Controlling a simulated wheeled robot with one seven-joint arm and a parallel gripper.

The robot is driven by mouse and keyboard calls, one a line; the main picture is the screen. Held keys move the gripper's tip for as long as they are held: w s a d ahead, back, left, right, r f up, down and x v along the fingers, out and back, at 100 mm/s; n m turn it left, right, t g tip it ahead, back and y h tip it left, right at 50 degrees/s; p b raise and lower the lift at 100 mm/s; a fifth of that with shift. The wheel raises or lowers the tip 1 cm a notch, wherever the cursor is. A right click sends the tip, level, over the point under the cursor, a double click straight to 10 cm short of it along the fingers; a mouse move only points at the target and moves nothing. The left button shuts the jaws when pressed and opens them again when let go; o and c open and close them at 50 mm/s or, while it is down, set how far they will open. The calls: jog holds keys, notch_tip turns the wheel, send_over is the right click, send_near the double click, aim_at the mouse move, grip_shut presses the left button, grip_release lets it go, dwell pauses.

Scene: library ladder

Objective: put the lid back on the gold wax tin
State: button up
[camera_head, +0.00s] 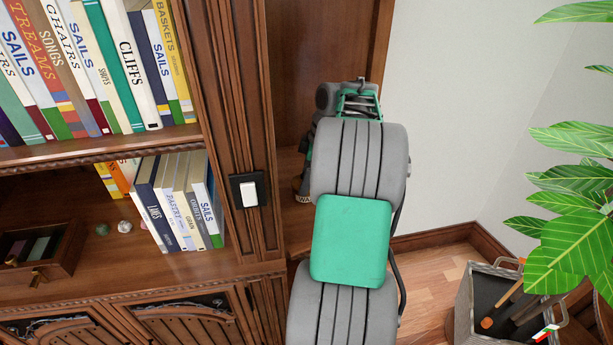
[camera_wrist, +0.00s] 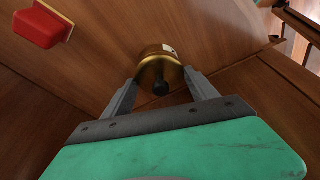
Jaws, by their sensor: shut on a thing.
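In the wrist view, a round gold lid (camera_wrist: 149,79) with a black knob faces me between my two fingertips. My gripper (camera_wrist: 160,76) is shut on the lid by its sides. Gold metal with a small white patch, seemingly the wax tin (camera_wrist: 158,50), shows just beyond the lid. I cannot tell whether lid and tin touch or are apart. In the head view my own arm hides my gripper, the lid and the tin.
A red block-like thing (camera_wrist: 40,26) is at upper left in the wrist view, near wooden panels. In the head view, a bookcase post with a light switch (camera_head: 249,192) stands left of my arm. A plant (camera_head: 575,190) and a grey bin (camera_head: 480,305) are at right.

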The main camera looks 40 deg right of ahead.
jog(key=shift+f, duration=0.1)
dwell(0.7)
jog(key=o, duration=1.6)
jog(key=shift+r+p, duration=2.95)
jog(key=shift+r, duration=0.6)
jog(key=shift+f, duration=0.1)
jog(key=shift+c, duration=0.4)
grip_shut()
